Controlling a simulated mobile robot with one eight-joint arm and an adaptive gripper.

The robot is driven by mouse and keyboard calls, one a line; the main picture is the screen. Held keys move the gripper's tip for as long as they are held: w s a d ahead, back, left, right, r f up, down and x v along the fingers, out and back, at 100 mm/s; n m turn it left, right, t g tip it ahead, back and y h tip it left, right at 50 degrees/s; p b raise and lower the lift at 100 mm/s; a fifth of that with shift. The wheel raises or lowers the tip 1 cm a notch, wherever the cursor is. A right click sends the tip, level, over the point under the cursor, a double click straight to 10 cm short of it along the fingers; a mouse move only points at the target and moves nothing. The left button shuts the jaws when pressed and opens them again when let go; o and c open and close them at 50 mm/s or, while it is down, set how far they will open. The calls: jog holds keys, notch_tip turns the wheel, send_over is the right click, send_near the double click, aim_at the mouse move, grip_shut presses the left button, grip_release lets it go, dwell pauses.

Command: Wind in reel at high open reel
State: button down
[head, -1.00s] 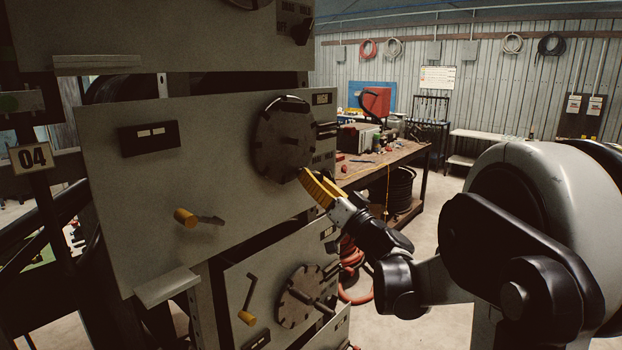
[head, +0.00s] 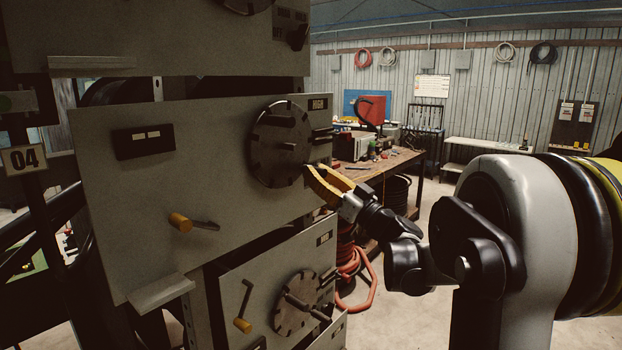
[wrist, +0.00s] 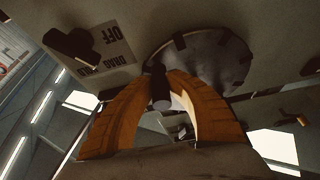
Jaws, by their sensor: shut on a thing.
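The high reel panel (head: 225,205) has a dark notched disc (head: 272,150) beside a "HIGH" label. My gripper (head: 308,170), with yellow fingers, is at the lower right edge of this disc in the head view. In the wrist view my gripper (wrist: 160,78) has its curved fingers shut on a dark round peg (wrist: 161,92) in front of the notched disc (wrist: 205,62). How the peg joins the disc is hidden. A crank with a yellow grip (head: 180,222) sits at the panel's lower left.
A dark selector knob (wrist: 72,45) stands beside a drag label in the wrist view. Below is another panel with a disc (head: 292,310) and a yellow-gripped crank (head: 243,324). A workbench (head: 395,160) and a red hose coil (head: 352,265) are behind my arm.

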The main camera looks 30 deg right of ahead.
jog(key=c, duration=1.3)
grip_release()
jog(key=shift+d, duration=0.15)
jog(key=shift+s+f, duration=0.1)
jog(key=shift+s, duration=0.05)
jog(key=v, duration=1.1)
jog(key=shift+s, duration=0.3)
jog(key=shift+f, duration=0.1)
